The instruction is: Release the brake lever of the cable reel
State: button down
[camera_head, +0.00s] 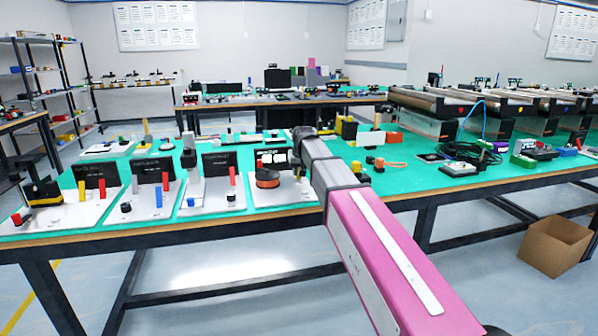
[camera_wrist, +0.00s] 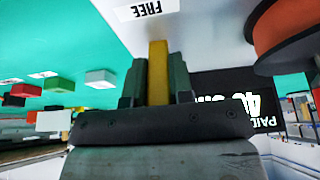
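The cable reel, an orange-red drum (camera_head: 267,178), stands on a white base plate (camera_head: 285,197) with a black label panel behind it. In the wrist view the drum (camera_wrist: 285,30) is at the upper right. The brake lever, a yellow bar (camera_wrist: 158,55), stands between the two dark fingers of my gripper (camera_wrist: 158,85), which appear closed against both its sides. A white label reading FREE (camera_wrist: 145,8) lies near the lever's far end.
Similar white panels with coloured levers (camera_head: 150,200) stand in a row to the left on the green table. Small items, including an orange ring (camera_head: 392,164), lie to the right. Conveyors (camera_head: 450,105) stand at the back right. A cardboard box (camera_head: 555,246) is on the floor.

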jog(key=shift+s+d+f+t, duration=0.1)
jog(key=shift+s+t, duration=0.35)
jog(key=shift+t, duration=0.25)
jog(key=shift+t+y, duration=0.4)
jog(key=shift+t, duration=0.5)
jog(key=c, duration=1)
grip_release()
jog(key=v, duration=1)
jog(key=shift+s+r, duration=0.2)
jog(key=shift+r, duration=0.15)
jog(key=shift+d, duration=0.1)
